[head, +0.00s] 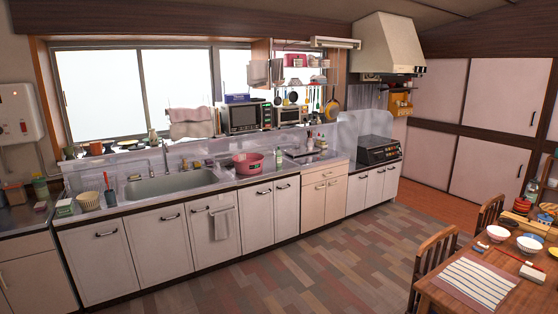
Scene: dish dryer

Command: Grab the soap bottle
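Several bottles stand on the kitchen counter, and I cannot tell for sure which is the soap bottle. A small pale green bottle (279,156) stands just right of the pink basin. Another small bottle (309,141) stands farther right, by the raised counter section. All look upright and are small at this distance. My gripper is not in view.
The sink (170,184) and the pink basin (247,162) are set along the counter (225,180). A dining table (440,300) with bowls and chairs (432,262) fills the lower right. The wooden floor (300,265) between is clear.

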